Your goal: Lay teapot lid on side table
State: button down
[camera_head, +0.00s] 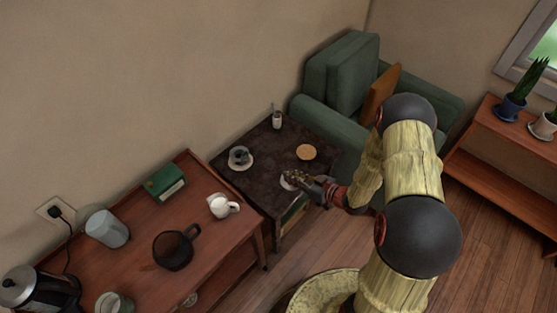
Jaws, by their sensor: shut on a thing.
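The side table (268,148) has a dark, worn top and stands in the middle of the view, in front of the green armchair. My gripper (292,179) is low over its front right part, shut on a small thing. A pale round piece (287,184) shows at the jaws, mostly hidden by them; it seems to be the teapot lid. I cannot tell whether it touches the table top. A dark round pot (173,251) with a handle, which may be the teapot, stands on the wooden cabinet at the lower left.
The wooden cabinet (205,248) holds a white jug (219,207), a green box (164,182) and a kettle. The green armchair (340,80) stands behind.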

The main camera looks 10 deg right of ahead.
jog(key=w+f+b, duration=0.1)
jog(key=w+f, duration=0.2)
jog(key=w, duration=0.1)
jog(key=w+f+b, duration=0.2)
jog(key=w+f, duration=0.1)
jog(key=w, duration=0.1)
jog(key=w+f+b, duration=0.2)
jog(key=w+f, duration=0.1)
jog(key=w, duration=0.1)
jog(key=shift+w+d, duration=0.2)
jog(key=shift+w, duration=0.2)
jog(key=shift+w+f+b, duration=0.25)
jog(key=shift+f+b, duration=0.35)
jog(key=shift+f, duration=0.4)
jog(key=shift+w+f+b, duration=0.2)
jog(key=shift+f+b, duration=0.35)
jog(key=shift+f, duration=0.4)
jog(key=shift+f, duration=0.2)
jog(key=c, duration=1.7)
grip_release()
jog(key=shift+c, duration=0.2)
jog(key=shift+r, duration=0.15)
